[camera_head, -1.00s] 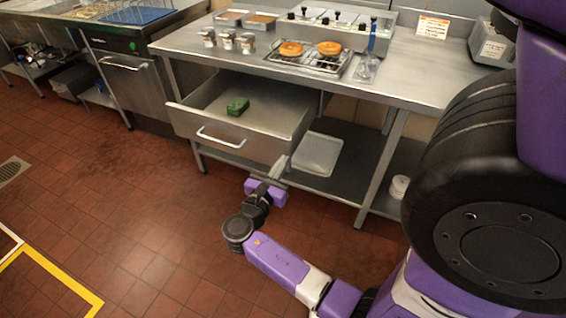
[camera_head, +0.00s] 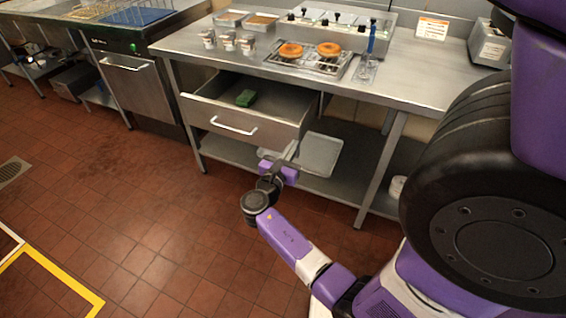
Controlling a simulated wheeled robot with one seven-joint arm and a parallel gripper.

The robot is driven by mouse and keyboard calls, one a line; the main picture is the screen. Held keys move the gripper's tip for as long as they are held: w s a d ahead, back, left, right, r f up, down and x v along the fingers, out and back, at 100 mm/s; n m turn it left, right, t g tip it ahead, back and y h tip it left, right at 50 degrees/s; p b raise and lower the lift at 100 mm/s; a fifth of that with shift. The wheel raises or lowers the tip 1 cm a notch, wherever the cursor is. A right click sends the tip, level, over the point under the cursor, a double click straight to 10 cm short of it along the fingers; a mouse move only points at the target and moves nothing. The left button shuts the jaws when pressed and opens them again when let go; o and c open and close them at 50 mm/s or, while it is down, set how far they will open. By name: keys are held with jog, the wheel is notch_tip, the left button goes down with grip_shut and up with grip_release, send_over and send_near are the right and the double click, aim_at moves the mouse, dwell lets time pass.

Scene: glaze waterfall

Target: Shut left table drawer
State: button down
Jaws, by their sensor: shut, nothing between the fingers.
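The left table drawer (camera_head: 204,115) is a grey metal drawer under the steel worktable. It stands partly open, with a light bar handle (camera_head: 233,127) on its front.
The worktable (camera_head: 420,72) holds two doughnuts on a wire rack (camera_head: 322,66), small jars and a row of covered containers. A tray (camera_head: 318,155) lies on its lower shelf. The tiled floor (camera_head: 130,220) in front is clear.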

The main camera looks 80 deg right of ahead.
aim_at(314, 113)
jog(key=b+x, duration=0.4)
jog(key=x, duration=1.6)
jog(key=shift+s+d+f+b, duration=0.15)
jog(key=shift+s+d+b, duration=0.1)
jog(key=shift+b, duration=0.15)
jog(key=shift+s+d, duration=0.15)
jog(key=shift+d, duration=0.5)
jog(key=shift+d+r+b, duration=0.15)
jog(key=shift+r+b, duration=0.1)
jog(key=shift+b, duration=0.05)
jog(key=shift+s, duration=0.1)
